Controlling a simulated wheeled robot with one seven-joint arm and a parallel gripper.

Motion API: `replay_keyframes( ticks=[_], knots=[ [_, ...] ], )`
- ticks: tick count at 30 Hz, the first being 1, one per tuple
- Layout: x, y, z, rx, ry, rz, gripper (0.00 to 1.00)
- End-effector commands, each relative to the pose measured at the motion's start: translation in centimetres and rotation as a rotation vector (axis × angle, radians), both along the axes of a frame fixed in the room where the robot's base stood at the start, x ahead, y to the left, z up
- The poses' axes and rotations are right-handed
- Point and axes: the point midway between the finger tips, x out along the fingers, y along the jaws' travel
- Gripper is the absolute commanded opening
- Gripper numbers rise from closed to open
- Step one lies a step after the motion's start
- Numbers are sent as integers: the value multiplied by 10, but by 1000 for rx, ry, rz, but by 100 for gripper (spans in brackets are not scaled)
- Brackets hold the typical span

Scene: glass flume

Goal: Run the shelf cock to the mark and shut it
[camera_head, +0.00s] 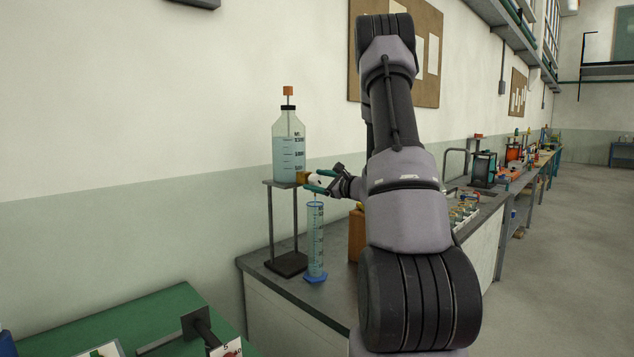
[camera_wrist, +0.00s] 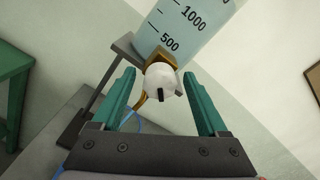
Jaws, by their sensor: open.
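A clear bottle (camera_head: 288,146) of pale blue liquid with a printed scale stands on a small grey shelf stand (camera_head: 268,215). Its brass cock (camera_head: 301,177) sticks out low on the bottle's right side. In the wrist view the cock's round white knob (camera_wrist: 158,80) faces me, with a black bar on it. My gripper (camera_wrist: 160,76) is open, with one teal finger on each side of the knob and gaps visible. A tall graduated cylinder (camera_head: 316,240) with a blue foot stands upright below the cock. I cannot make out its liquid level or whether the cock is running.
The cylinder and stand are on a grey bench (camera_head: 345,296) against the wall. An orange-brown block (camera_head: 357,236) is right of the cylinder, partly behind my arm. A green table (camera_head: 150,310) is at the lower left. More apparatus lines the benches behind.

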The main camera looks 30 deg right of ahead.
Motion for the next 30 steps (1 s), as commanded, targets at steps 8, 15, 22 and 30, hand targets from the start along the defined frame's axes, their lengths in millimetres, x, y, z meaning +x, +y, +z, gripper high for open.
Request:
replay_keyframes(
  ticks=[8, 15, 22, 30],
  knots=[
    [-22, -9, 0, 1, 1, -3, 76],
    [-69, -27, 0, 1, 1, -5, 76],
    [-97, -36, 0, 0, 0, -1, 76],
    [-102, -37, 0, 0, -1, 1, 76]
  ],
)
